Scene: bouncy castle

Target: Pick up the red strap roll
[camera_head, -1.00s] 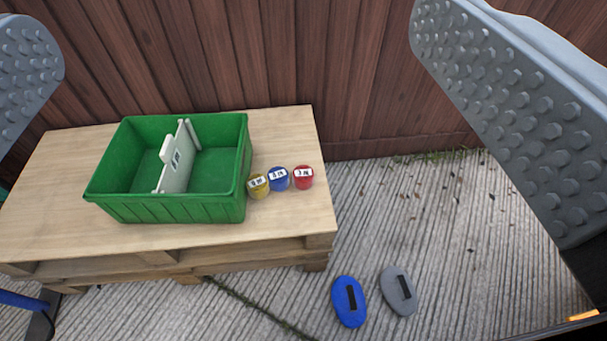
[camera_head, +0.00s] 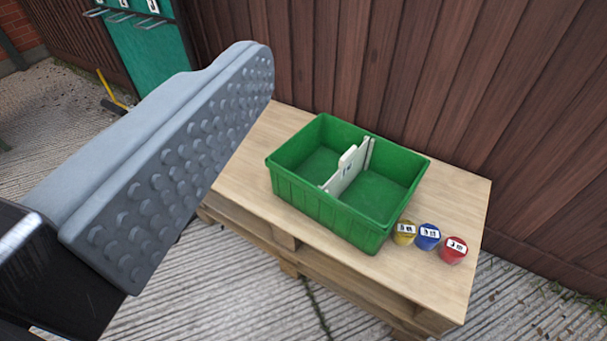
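The red strap roll (camera_head: 453,250) has a white label on top. It stands near the right end of a wooden pallet table (camera_head: 460,290), the rightmost of three small rolls. The blue roll (camera_head: 427,237) is beside it, then the yellow roll (camera_head: 404,232). The grey studded left finger of my gripper (camera_head: 190,165) fills the left of the view, with its studs facing right. The other finger is outside the picture.
A green crate (camera_head: 295,197) with a white divider (camera_head: 349,168) stands on the table just left of the rolls. A brown wooden fence (camera_head: 400,70) runs behind. A green panel with hooks (camera_head: 150,45) stands at the far left. Concrete floor lies in front.

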